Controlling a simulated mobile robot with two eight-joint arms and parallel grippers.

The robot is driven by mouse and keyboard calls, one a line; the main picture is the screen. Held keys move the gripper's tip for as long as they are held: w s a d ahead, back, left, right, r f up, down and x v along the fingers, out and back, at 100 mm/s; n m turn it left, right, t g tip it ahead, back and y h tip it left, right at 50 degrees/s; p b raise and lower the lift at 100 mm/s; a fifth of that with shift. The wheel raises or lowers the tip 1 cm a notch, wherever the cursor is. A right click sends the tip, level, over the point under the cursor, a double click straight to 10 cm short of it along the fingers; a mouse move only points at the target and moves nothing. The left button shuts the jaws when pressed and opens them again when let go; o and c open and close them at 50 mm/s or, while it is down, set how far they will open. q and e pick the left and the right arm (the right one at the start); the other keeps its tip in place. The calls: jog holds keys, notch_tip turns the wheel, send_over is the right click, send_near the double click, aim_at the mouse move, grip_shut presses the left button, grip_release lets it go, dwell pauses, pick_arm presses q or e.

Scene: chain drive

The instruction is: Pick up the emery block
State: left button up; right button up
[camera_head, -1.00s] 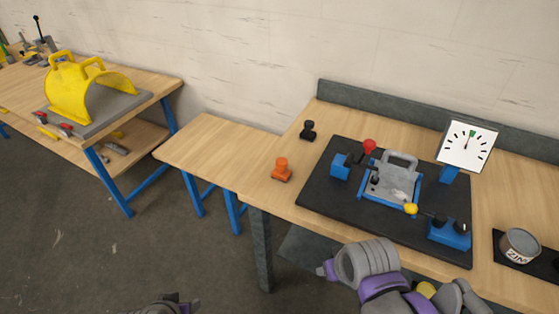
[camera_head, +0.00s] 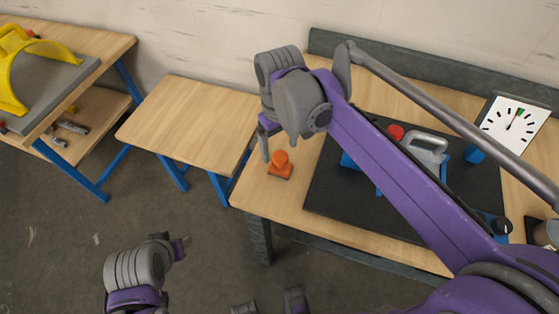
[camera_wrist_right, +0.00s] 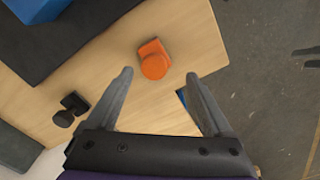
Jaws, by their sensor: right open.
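An orange block with a round knob (camera_head: 280,165) sits on the workbench near its left front corner; it also shows in the right wrist view (camera_wrist_right: 153,60). A black knobbed block (camera_wrist_right: 70,108) lies on the same bench, hidden behind my right arm in the head view. I cannot tell by looks which one is the emery block. My right gripper (camera_head: 265,150) is open and empty above the bench, its fingers (camera_wrist_right: 160,75) pointing towards the orange block, which appears just past the tips. The black block is outside the left finger. My left gripper (camera_head: 182,246) is low over the floor.
A dark mat (camera_head: 325,190) with a blue fixture and grey handled part lies right of the orange block, partly behind my right arm. A white dial (camera_head: 513,125) stands at the right. A lower wooden table (camera_head: 190,120) stands left, its top bare.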

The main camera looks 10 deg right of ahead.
aim_at(280, 156)
jog(key=f, duration=0.4)
jog(key=w+f, duration=0.1)
jog(key=f, duration=0.2)
jog(key=shift+d+f, duration=0.1)
jog(key=shift+d, duration=0.15)
grip_shut()
